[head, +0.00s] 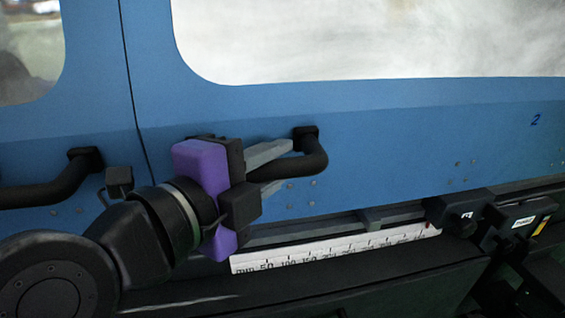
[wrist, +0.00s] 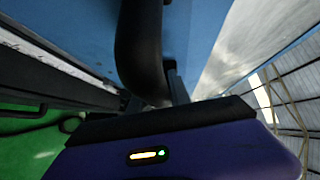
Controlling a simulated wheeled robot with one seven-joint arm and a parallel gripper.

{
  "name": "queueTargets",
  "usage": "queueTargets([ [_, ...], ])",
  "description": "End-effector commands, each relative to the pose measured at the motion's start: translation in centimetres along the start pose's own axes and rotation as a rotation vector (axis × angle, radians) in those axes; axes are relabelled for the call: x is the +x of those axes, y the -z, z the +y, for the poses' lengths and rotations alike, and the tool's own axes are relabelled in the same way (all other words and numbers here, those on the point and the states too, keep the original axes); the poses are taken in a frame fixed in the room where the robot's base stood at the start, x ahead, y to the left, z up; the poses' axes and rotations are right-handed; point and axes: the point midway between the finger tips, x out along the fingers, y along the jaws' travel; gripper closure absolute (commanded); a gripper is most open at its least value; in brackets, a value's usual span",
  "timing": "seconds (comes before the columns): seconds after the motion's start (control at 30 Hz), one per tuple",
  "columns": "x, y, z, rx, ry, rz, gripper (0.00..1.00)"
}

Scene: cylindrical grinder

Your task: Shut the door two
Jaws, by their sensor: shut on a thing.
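The blue door (head: 430,130) marked "2" fills the right of the head view and has a large window. Its black bar handle (head: 312,155) sits near the door's left edge. My gripper (head: 272,167) has its grey fingers around this handle and is shut on it. In the wrist view the black handle (wrist: 140,50) runs down between the fingers, with the blue door panel (wrist: 75,30) behind it. The fingertips are partly hidden by the handle and gripper body. A narrow dark seam separates this door from the blue panel at left.
The neighbouring blue panel (head: 95,120) at left has its own black handle (head: 55,185), close to my arm. Below the door are a white ruler scale (head: 335,250) and a dark ledge (head: 400,280). Black machine fittings (head: 500,225) stand at the lower right.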

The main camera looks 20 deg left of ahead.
Motion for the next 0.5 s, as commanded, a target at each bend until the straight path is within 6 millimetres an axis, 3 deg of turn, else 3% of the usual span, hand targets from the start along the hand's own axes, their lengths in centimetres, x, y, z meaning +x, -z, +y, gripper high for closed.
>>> queueTargets([
  [0.17,-0.36,-0.58,0.27,-0.006,-0.002,-0.014,1.0],
  [0.2,-0.38,-0.6,0.27,-0.006,-0.002,-0.015,0.73],
  [0.3,-0.35,-0.55,0.21,-0.005,-0.001,-0.014,0.55],
  [0.5,-0.25,-0.38,0.1,-0.003,0.0,-0.01,0.55],
])
